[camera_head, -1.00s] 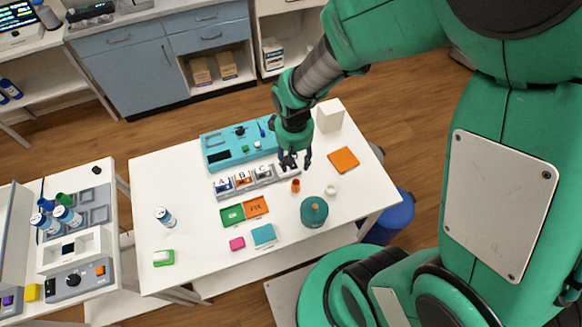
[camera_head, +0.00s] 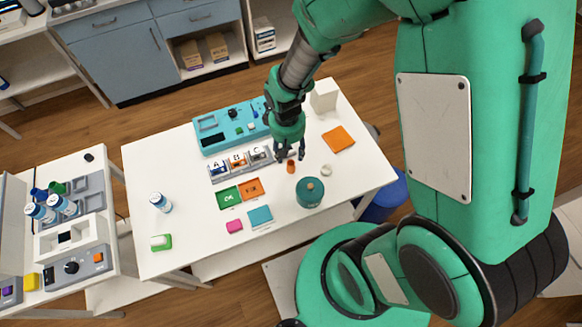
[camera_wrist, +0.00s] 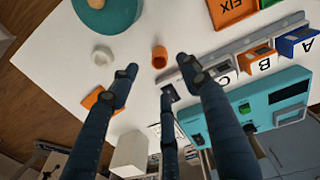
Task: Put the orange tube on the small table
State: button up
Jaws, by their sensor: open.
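The orange tube (camera_head: 291,166) is a small upright cylinder on the white table (camera_head: 345,185), just in front of the row of lettered holders. It also shows in the wrist view (camera_wrist: 159,57), open end visible, just beyond and between my fingertips. My gripper (camera_head: 288,153) hangs over the white table next to the tube, pointing down. In the wrist view my gripper (camera_wrist: 158,68) has its fingers spread, with nothing between them. A lower side table (camera_head: 72,290) stands at the left; I cannot tell which table is the small one.
A white ring (camera_head: 326,170) and a teal round pot (camera_head: 310,192) stand close to the tube. The lettered holders (camera_head: 238,163) and a teal panel (camera_head: 215,142) lie behind. An orange pad (camera_head: 338,139) is at the right.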

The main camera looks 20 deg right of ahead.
send_over(291, 165)
jog(key=s+a, duration=0.1)
jog(key=s, duration=0.1)
jog(key=shift+w+f+b, duration=0.15)
jog(key=shift+f+b, duration=0.05)
jog(key=shift+f, duration=1.05)
jog(key=shift+w+f+b, duration=0.1)
jog(key=shift+f+b, duration=0.1)
jog(key=shift+f, duration=1)
jog(key=shift+f, duration=0.1)
jog(key=shift+w+d+f+b, duration=0.1)
jog(key=shift+f+b, duration=0.3)
jog(key=shift+f, duration=0.85)
jog(key=shift+w+d+f+b, duration=0.1)
jog(key=shift+f+b, duration=0.25)
jog(key=shift+f, duration=0.9)
jog(key=c, duration=1.1)
notch_tip(291, 165, up, 10)
jog(key=p, duration=0.2)
